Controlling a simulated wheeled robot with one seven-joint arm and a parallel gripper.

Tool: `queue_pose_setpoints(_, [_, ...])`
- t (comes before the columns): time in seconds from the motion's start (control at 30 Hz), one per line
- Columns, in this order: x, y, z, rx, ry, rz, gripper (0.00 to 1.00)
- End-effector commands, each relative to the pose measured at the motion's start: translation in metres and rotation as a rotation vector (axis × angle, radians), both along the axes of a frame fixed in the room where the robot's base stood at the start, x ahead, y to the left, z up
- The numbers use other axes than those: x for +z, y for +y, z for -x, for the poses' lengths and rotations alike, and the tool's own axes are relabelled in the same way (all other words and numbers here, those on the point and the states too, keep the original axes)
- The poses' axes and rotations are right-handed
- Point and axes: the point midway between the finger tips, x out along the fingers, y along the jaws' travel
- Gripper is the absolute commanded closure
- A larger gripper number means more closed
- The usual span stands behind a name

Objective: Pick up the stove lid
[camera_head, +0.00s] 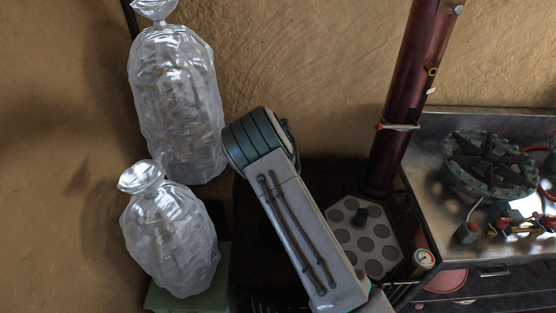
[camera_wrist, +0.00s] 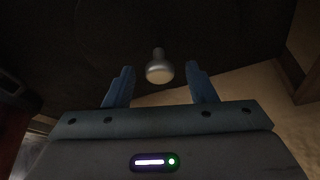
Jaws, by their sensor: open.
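My gripper (camera_wrist: 160,68) shows in the wrist view with its two blue fingers apart. A rounded metallic knob (camera_wrist: 160,72) with a pale face and a short stem appears between the fingertips. It looks apart from both fingers; I cannot tell its depth relative to the tips. It may be the stove lid's handle, but the dark surface around it shows no clear lid edge. In the head view my arm covers part of the dark stove (camera_head: 262,225), and my gripper is out of sight. No lid can be made out for certain there.
A grey hexagonal plate (camera_head: 345,238) with dark round spots lies right of my arm, near a stovepipe (camera_head: 405,100). A can (camera_head: 424,258) stands beside it. A metal counter (camera_head: 445,205) holds a burner (camera_head: 490,160). Clear plastic bags (camera_head: 175,105) stand at left.

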Motion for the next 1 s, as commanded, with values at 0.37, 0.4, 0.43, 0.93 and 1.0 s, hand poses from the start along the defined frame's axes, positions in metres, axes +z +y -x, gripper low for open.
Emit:
queue_pose_setpoints(0.37, [-0.018,-0.003,-0.007,0.0,0.0,0.0,0.49])
queue_pose_setpoints(0.4, [-0.018,-0.003,-0.007,0.0,0.0,0.0,0.49])
queue_pose_setpoints(0.43, [-0.018,-0.003,-0.007,0.0,0.0,0.0,0.49])
queue_pose_setpoints(0.93, [-0.018,-0.003,-0.006,0.0,0.0,0.0,1.0])
queue_pose_setpoints(1.0, [-0.018,-0.004,-0.005,-0.001,0.0,0.001,1.0])
